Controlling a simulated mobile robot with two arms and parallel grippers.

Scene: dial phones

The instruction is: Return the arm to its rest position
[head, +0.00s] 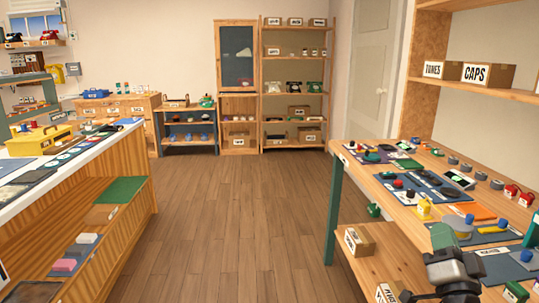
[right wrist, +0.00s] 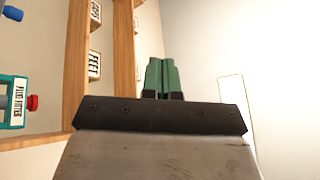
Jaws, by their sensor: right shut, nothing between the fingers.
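My right gripper (head: 442,236) shows at the bottom right of the head view, in front of the wooden workbench (head: 345,160). Its green fingers are together and hold nothing. In the right wrist view the shut green fingers (right wrist: 165,77) point toward a bare pale wall, with nothing between them. My left gripper is not in view.
The workbench carries mats, knobs and small parts, with boxes (head: 358,240) on its lower shelf. A white-topped counter (head: 20,165) with a yellow toolbox (head: 38,140) stands at left. The wooden floor (head: 235,220) between them is clear. Shelves (head: 292,85) line the far wall.

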